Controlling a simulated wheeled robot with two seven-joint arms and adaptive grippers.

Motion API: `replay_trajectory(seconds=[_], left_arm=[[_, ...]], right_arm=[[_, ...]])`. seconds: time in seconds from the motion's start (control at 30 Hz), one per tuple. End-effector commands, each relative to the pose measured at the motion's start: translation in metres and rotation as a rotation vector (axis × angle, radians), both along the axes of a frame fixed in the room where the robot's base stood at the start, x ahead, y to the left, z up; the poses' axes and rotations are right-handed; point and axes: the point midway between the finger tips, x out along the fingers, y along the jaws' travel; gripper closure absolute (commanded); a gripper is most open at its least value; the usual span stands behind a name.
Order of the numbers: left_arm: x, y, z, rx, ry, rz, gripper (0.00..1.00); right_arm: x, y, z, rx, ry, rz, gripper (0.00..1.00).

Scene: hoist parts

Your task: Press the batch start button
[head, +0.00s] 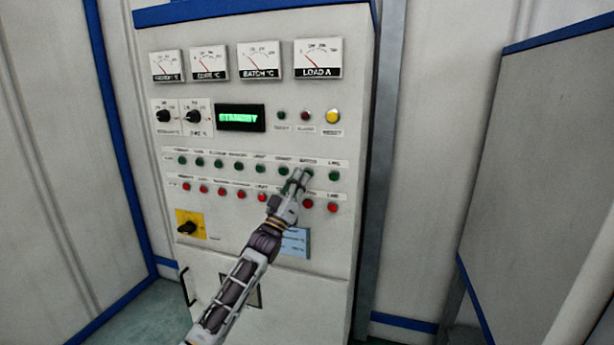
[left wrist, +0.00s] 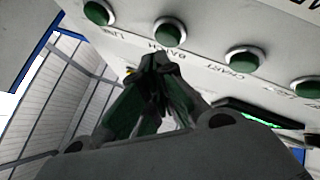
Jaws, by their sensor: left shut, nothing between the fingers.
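The batch start button (head: 309,175) is a green round button in the upper button row of the control panel, second from the right, under the BATCH label. In the left wrist view the panel appears upside down, and the batch button (left wrist: 170,32) shows just beyond my fingertips. My left gripper (head: 300,174) is shut and empty, its tips at the panel face close beside the batch button and partly overlapping it in the head view. In the left wrist view the gripper tips (left wrist: 158,60) lie near the BATCH label. Whether they touch the button I cannot tell. My right gripper is out of view.
A green neighbouring button (head: 334,176) is to the right, another (head: 283,171) to the left. A row of red buttons (head: 332,208) lies below. The display (head: 240,118) reads STANDBY. A yellow button (head: 333,116) and a yellow-backed rotary switch (head: 190,224) are also on the panel.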

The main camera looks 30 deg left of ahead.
Motion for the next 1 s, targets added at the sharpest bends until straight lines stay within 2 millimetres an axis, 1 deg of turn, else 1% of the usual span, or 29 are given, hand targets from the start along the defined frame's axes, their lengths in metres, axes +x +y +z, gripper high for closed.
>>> replay_trajectory(seconds=[0.3, 0.47, 0.67, 1.0], left_arm=[[0.006, 0.002, 0.001, 0.000, -0.001, 0.000, 1.00], [0.008, 0.002, 0.001, 0.000, -0.001, 0.000, 1.00], [0.008, 0.002, 0.001, 0.000, 0.000, 0.000, 1.00], [0.009, 0.002, 0.000, 0.000, 0.000, 0.000, 1.00]], right_arm=[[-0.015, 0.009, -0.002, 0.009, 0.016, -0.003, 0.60], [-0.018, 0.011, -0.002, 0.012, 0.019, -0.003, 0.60], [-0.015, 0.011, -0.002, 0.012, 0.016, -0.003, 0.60], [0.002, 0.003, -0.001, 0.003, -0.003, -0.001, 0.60]])
